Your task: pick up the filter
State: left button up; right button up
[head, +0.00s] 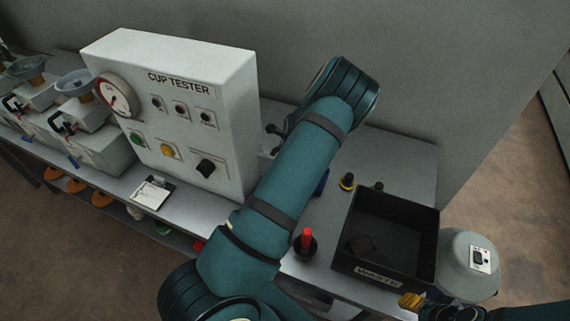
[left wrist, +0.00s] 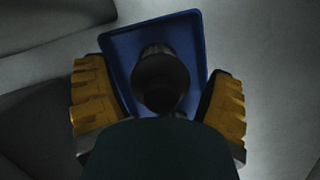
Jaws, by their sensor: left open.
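In the left wrist view a dark, round-ended cylinder (left wrist: 161,83), which seems to be the filter, is over a blue tray (left wrist: 119,49). My left gripper (left wrist: 157,93) is open, with one yellow-padded finger on each side of the cylinder and a gap on both sides. In the head view my teal left arm hides the left gripper and the cylinder; only a small blue edge (head: 322,182) shows beside the arm. A yellow fingertip of my right gripper (head: 411,301) shows at the bottom right; its opening cannot be seen.
A white cup tester box (head: 235,125) stands left of my arm. A grey canister (head: 458,250) stands beside the bin.

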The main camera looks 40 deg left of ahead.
pick_arm(q)
jog(key=shift+f, duration=0.3)
jog(key=c, duration=1.3)
jog(key=shift+r, duration=0.15)
